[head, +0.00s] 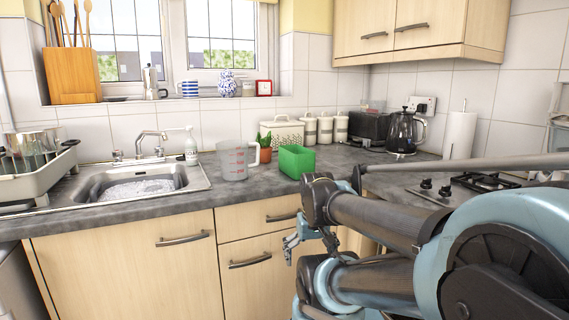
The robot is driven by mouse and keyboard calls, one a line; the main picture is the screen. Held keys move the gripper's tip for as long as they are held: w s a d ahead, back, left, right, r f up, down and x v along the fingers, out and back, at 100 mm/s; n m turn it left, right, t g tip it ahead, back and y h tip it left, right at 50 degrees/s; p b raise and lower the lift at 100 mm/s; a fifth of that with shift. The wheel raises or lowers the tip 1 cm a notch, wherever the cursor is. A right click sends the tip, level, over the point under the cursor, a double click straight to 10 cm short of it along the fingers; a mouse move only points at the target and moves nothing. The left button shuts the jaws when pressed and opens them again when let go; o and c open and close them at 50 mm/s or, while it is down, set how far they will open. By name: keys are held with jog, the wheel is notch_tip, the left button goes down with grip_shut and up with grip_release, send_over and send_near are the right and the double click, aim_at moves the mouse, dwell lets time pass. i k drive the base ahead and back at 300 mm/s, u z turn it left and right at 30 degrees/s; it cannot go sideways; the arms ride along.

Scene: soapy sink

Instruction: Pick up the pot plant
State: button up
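The pot plant (265,148) is small, with green leaves in an orange-brown pot. It stands upright on the grey counter (210,203), between a clear measuring jug (233,161) and a green open container (297,161). The jug hides part of its left side. My gripper (289,250) hangs low in front of the cupboard drawers, below the counter edge and apart from the plant. It is small and partly side-on, so I cannot tell whether its fingers are open or shut.
The sink (101,189) with suds lies left of the jug, with a dish rack (38,188) beyond it. Canisters, a toaster, a black kettle (402,134) and a paper roll (459,135) stand along the back right. A hob (470,182) is at right. Counter in front of the plant is clear.

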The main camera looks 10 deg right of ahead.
aim_at(266, 151)
jog(key=z, duration=0.65)
jog(key=k, duration=1.3)
jog(key=u, duration=0.65)
jog(key=i, duration=1)
jog(key=z, duration=0.05)
